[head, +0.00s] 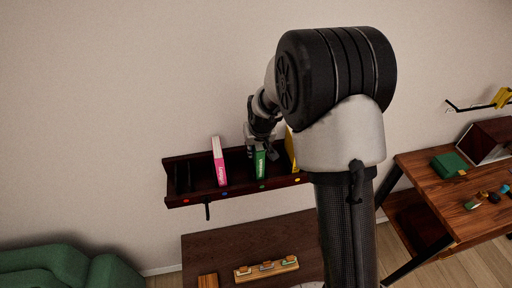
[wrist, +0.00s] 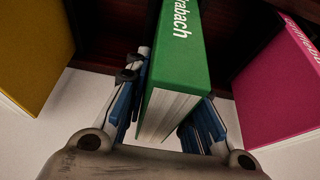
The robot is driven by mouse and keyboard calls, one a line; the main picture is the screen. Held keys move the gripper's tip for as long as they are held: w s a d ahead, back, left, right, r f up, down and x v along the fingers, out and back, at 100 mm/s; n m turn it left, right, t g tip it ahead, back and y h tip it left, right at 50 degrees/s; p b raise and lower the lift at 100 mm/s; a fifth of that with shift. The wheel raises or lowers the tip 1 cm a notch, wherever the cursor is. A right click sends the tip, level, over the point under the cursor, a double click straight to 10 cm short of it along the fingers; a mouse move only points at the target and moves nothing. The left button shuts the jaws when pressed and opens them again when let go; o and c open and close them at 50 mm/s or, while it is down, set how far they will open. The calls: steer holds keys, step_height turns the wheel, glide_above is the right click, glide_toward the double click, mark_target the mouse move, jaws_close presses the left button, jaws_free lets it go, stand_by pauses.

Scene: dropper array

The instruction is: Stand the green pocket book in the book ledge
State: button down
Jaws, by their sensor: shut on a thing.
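The green pocket book (head: 260,163) is upright in the dark wooden book ledge (head: 238,190) on the wall, between a pink book and a yellow book. In the wrist view the green book (wrist: 182,70) shows its cover, white lettering and pale page edges. My gripper (head: 260,148) is at the book's top in the head view. In the wrist view my gripper (wrist: 165,118) has its blue-padded fingers on both sides of the book, shut on it. Whether the book's foot rests on the ledge floor is hidden.
The pink book (head: 218,161) stands left of the green one, with a gap between. The yellow book (head: 291,150) is to the right, partly behind my arm. A dark table (head: 215,250) is below. A wooden desk (head: 480,215) stands at right.

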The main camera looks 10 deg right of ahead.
steer(key=c, duration=1.3)
jaws_free()
steer(key=v, duration=1.2)
steer(key=shift+s+r, duration=0.1)
steer(key=shift+s, duration=0.1)
steer(key=s+r+b, duration=0.3)
steer(key=s+b, duration=0.3)
steer(key=s, duration=1)
steer(key=s+f+b, duration=0.2)
steer(key=s, duration=0.5)
steer(key=s+f+b, duration=0.2)
steer(key=s+f, duration=0.1)
steer(key=s, duration=0.4)
steer(key=shift+s, duration=0.35)
